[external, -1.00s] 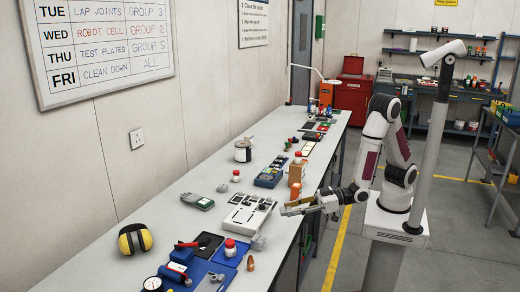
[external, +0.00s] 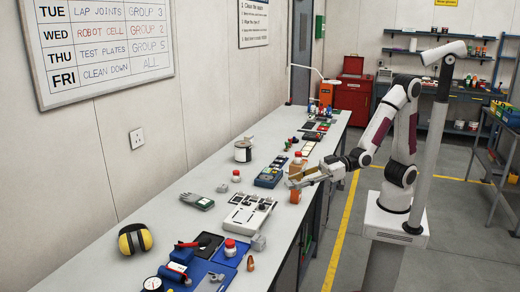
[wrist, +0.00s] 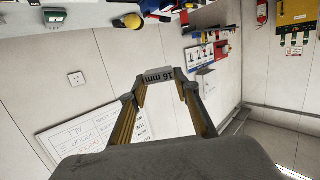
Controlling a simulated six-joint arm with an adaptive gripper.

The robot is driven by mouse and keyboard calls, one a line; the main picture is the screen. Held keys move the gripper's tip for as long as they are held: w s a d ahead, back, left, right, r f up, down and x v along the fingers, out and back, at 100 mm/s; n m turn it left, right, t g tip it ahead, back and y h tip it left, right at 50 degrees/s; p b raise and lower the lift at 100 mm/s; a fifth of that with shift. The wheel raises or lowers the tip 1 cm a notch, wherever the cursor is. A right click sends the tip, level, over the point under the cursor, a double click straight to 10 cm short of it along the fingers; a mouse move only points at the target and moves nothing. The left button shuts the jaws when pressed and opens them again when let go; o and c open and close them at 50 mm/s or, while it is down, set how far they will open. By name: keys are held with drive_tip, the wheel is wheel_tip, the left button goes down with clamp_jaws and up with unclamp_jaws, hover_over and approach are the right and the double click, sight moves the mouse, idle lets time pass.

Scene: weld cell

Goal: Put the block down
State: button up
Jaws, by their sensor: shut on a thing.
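My gripper (external: 294,181) reaches over the bench's right edge, in front of the orange pieces. It is shut on a small pale block marked "16 mm" (wrist: 159,80). In the wrist view the block sits between both fingertips of my gripper (wrist: 160,88). In the external view the block is too small to make out at the fingertips. I cannot tell there how high above the bench it is.
The grey bench (external: 215,215) runs along the wall. Near my gripper stand an orange block (external: 296,169), a blue case (external: 269,177) and a white device (external: 247,213). A tin (external: 243,151) and a glove (external: 197,201) lie farther left. Bare bench shows between them.

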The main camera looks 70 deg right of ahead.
drive_tip(key=d+r, duration=0.3)
drive_tip(key=r, duration=0.6)
drive_tip(key=s+d+r, duration=0.1)
drive_tip(key=d+r, duration=0.2)
drive_tip(key=r, duration=0.6)
drive_tip(key=shift+s+d+r, duration=0.15)
drive_tip(key=shift+s+d, duration=0.15)
drive_tip(key=shift+d, duration=0.1)
drive_tip(key=w+d+m+t+h, duration=0.1)
drive_tip(key=w+d+m+h, duration=0.1)
drive_tip(key=d, duration=0.8)
drive_tip(key=w+d+m+t+h, duration=0.1)
drive_tip(key=w+d+m+h, duration=0.2)
drive_tip(key=d, duration=0.8)
drive_tip(key=w+d+m+t+h, duration=0.1)
drive_tip(key=w+d+m+h, duration=0.2)
drive_tip(key=d, duration=0.8)
drive_tip(key=w+h, duration=0.2)
drive_tip(key=w, duration=0.1)
drive_tip(key=shift+w+d+t, duration=0.15)
drive_tip(key=shift+w+t, duration=0.25)
